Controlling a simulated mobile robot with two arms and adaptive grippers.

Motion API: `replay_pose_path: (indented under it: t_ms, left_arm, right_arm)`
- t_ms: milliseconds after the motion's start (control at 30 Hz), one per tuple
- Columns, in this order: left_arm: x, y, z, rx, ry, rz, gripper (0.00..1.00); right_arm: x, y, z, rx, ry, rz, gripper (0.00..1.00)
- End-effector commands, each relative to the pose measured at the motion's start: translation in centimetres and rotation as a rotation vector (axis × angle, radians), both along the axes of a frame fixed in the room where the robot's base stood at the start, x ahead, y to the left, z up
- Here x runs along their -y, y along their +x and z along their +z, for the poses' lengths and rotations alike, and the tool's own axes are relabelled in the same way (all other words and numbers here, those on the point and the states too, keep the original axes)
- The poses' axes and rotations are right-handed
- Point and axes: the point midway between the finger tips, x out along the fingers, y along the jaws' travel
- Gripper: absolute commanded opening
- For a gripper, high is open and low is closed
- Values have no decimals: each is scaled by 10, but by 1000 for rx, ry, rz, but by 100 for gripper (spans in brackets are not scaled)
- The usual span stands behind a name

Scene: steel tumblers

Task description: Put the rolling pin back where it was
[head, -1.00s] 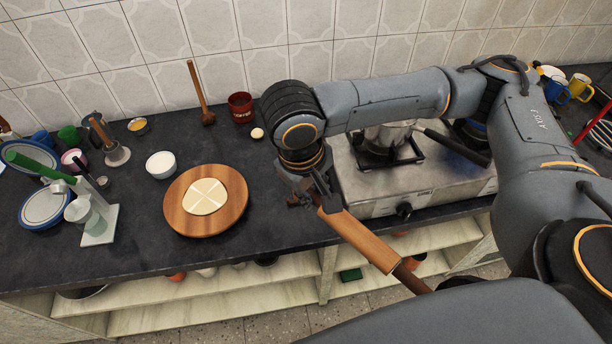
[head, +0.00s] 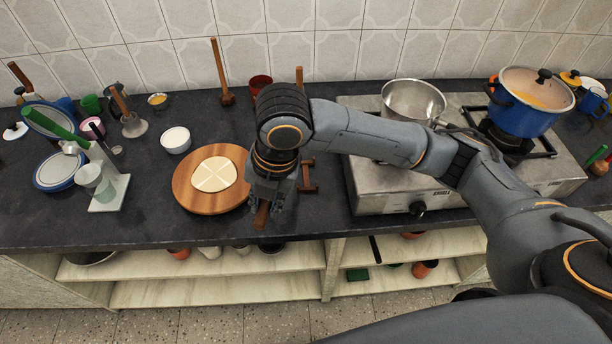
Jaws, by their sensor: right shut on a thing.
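My right gripper (head: 268,198) points down over the counter, just right of the round wooden board (head: 208,206) with the pale flat dough on it. It is shut on the rolling pin, of which a brown end (head: 262,214) shows below the fingers, near the counter's front edge. The rest of the pin is hidden by the gripper and wrist. A small dark brown wooden stand (head: 308,176) lies on the counter just right of the gripper; part of it may be hidden. My left gripper is not in view.
The stove (head: 385,190) with a steel pan (head: 412,100) and a blue pot (head: 524,112) is at right. A white bowl (head: 175,139), a leaning wooden tool (head: 222,72) and a red cup (head: 260,84) stand behind the board. Another wooden upright (head: 299,75) shows behind my arm.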

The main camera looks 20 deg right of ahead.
Motion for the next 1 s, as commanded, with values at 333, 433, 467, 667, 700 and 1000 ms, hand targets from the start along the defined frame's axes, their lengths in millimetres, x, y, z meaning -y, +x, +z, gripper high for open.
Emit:
replay_pose_path:
  t_ms: [333,433,467,667,700,1000]
  left_arm:
    - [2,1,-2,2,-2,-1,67]
    - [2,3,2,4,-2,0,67]
    - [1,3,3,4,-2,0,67]
    - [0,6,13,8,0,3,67]
    - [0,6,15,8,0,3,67]
    - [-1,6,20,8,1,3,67]
  right_arm:
    - [-3,7,-8,0,-1,260,0]
    - [15,14,-16,-1,-3,260,0]
    - [21,17,-19,-4,-4,258,0]
    - [66,39,-40,-2,-4,256,0]
    - [75,43,-44,-1,-4,257,0]
    - [105,59,-90,2,0,263,0]
